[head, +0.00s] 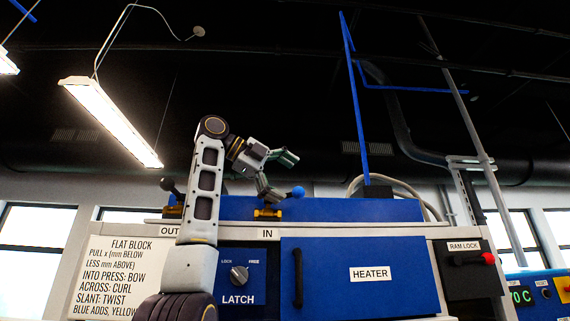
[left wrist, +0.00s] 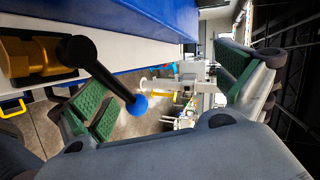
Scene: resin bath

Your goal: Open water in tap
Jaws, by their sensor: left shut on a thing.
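The tap marked IN has a brass body (head: 268,212) on the blue bath's front and a lever ending in a blue ball (head: 298,191). In the left wrist view, its brass body (left wrist: 38,57), black lever and blue ball (left wrist: 137,104) show at left. My left gripper (head: 284,176) is at this lever, its lower finger close by the ball and its upper finger above. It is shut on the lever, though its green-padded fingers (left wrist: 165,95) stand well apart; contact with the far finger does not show. My right gripper is not in view.
Another tap (head: 172,186), with a black handle, stands at left, by the OUT label, partly behind my arm. Below are the LATCH knob (head: 239,274), the HEATER door (head: 350,285) and the RAM LOCK handle (head: 470,259). A blue post (head: 356,110) rises behind.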

